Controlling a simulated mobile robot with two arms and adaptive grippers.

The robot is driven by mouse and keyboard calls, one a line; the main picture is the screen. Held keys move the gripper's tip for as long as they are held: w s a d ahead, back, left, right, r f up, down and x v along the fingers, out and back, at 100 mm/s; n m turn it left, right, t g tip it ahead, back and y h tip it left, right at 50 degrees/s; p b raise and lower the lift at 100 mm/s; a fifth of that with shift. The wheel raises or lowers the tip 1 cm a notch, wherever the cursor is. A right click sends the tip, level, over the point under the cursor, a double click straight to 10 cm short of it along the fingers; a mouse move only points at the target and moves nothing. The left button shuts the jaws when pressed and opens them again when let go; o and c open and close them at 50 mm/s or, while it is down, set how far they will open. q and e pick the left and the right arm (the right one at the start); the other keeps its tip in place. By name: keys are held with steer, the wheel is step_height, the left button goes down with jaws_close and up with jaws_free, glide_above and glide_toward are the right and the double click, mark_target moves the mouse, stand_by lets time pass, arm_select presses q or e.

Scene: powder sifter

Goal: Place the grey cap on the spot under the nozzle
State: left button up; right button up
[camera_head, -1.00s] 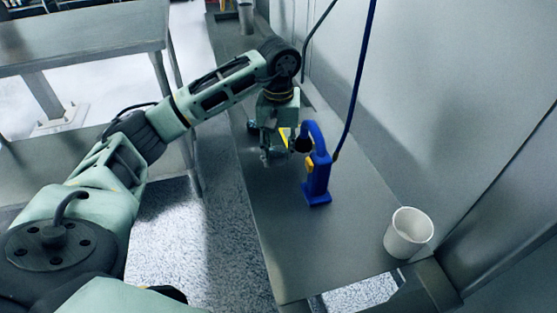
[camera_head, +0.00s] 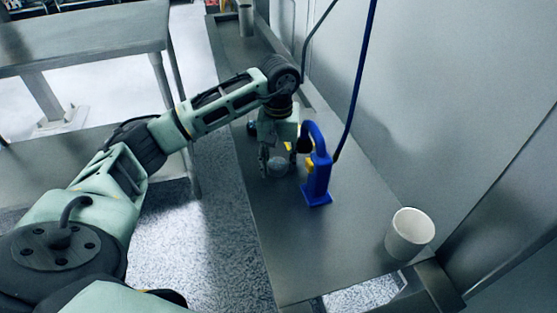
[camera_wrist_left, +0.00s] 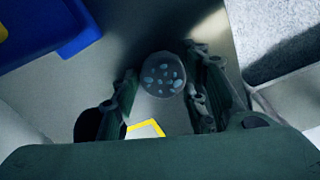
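My left gripper (camera_head: 278,167) is low over the bench, just left of the blue nozzle device (camera_head: 318,182). Its fingers are spread and stand on either side of the round grey cap (camera_head: 278,166). In the left wrist view, the cap (camera_wrist_left: 162,75) shows as a grey disc with pale bluish spots, near the tips of the open fingers. A narrow gap shows on its left; on its right, touching or apart cannot be told. The device's blue base (camera_wrist_left: 80,42) is at upper left there. The spot under the nozzle cannot be made out. My right gripper is not in view.
A white cup (camera_head: 409,234) stands at the bench's near right. A blue hose (camera_head: 358,85) rises from beside the device. A yellow-edged pale item (camera_wrist_left: 146,129) lies between the fingers' bases in the wrist view. The bench (camera_head: 300,260) is clear in front.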

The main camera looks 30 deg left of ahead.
mark_target(278, 163)
arm_select(q)
steer(key=shift+r, duration=0.1)
step_height(278, 163, up, 12)
steer(key=p, duration=0.1)
steer(key=shift+p, duration=0.4)
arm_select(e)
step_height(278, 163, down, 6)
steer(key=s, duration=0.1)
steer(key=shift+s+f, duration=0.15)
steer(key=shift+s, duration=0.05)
